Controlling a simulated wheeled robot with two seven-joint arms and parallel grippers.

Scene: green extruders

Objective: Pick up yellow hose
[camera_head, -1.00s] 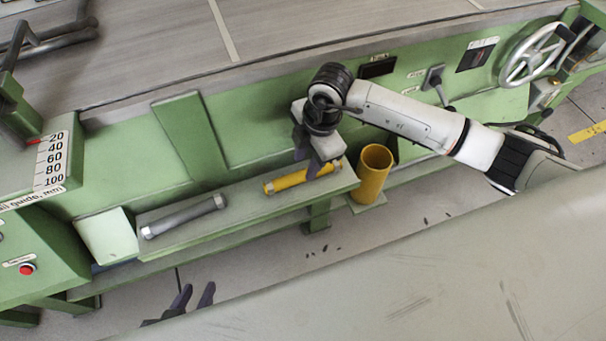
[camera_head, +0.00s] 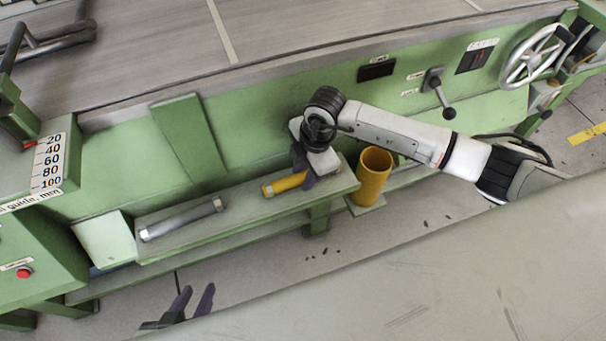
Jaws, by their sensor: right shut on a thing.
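The yellow hose (camera_head: 284,184) is a short tube with a grey metal end, lying along the right part of the green shelf (camera_head: 240,218). My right gripper (camera_head: 308,178) reaches down from above and is shut on the yellow hose near its right part, which the gripper hides. I cannot tell whether the hose is clear of the shelf. My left gripper (camera_head: 196,300) shows at the lower left with its two dark fingers apart and nothing between them, over the floor in front of the shelf.
A grey hose (camera_head: 182,218) lies on the left part of the shelf. A yellow cylindrical container (camera_head: 371,177) stands just right of the shelf. The green machine (camera_head: 245,132) rises behind, with a lever (camera_head: 437,88) and a handwheel (camera_head: 532,55). The shelf middle is clear.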

